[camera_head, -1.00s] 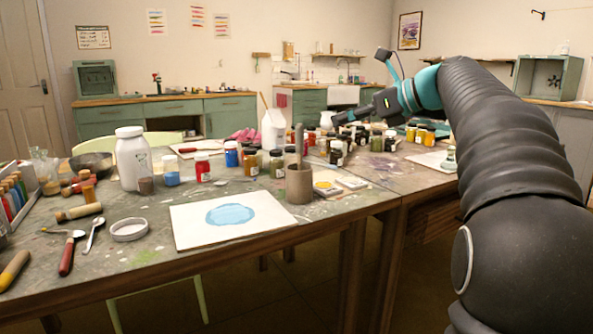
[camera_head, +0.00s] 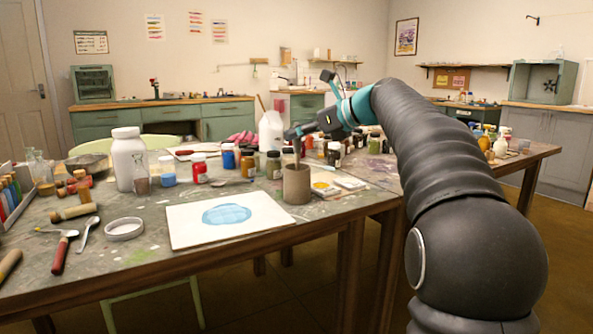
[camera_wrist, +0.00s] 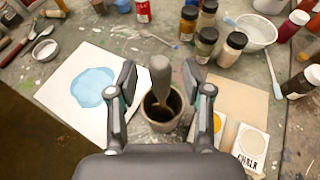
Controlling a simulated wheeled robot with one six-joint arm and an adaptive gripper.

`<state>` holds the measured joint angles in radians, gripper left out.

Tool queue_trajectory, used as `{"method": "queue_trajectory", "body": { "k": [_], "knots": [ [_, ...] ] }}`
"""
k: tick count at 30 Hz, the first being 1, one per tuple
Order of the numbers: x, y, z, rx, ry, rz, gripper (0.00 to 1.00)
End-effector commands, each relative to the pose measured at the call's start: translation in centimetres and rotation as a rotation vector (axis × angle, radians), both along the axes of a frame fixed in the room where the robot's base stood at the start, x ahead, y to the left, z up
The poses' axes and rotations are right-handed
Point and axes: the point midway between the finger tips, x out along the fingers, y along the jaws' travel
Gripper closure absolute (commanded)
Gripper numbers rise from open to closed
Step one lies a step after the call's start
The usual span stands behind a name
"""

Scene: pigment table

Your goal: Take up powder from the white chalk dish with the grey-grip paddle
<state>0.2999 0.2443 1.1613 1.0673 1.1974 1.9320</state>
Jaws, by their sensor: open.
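The grey-grip paddle (camera_wrist: 160,72) stands in a brown pot (camera_wrist: 160,115), grip up; only its grip and a bit of shaft show, and its lower end is hidden inside. The pot also shows in the head view (camera_head: 297,186). My gripper (camera_wrist: 160,84) is open, with one finger on each side of the grip in the wrist view; I see no clear contact. In the head view my gripper (camera_head: 295,133) is over the pot. The white chalk dish (camera_wrist: 252,143), a pale round pan above the word CHALK, lies right of the pot; it also shows in the head view (camera_head: 350,183).
A yellow dish (camera_wrist: 220,127) lies between the pot and the chalk dish. Paper with a blue patch (camera_wrist: 72,100) lies left of the pot. Several dark-capped jars (camera_wrist: 208,40) and a white bowl (camera_wrist: 255,30) stand behind. The table's front edge is close to the pot.

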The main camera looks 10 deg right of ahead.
Motion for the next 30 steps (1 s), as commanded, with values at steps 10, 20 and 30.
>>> {"method": "queue_trajectory", "body": {
  "k": [10, 20, 30],
  "knots": [
    [0.7, 0.7, -0.4, 0.0, 0.0, -0.001, 0.55],
    [0.7, 0.7, -0.4, 0.0, 0.0, -0.001, 1.0],
    [0.7, 0.7, 1.5, 0.0, -0.002, -0.001, 1.0]
  ]
}}
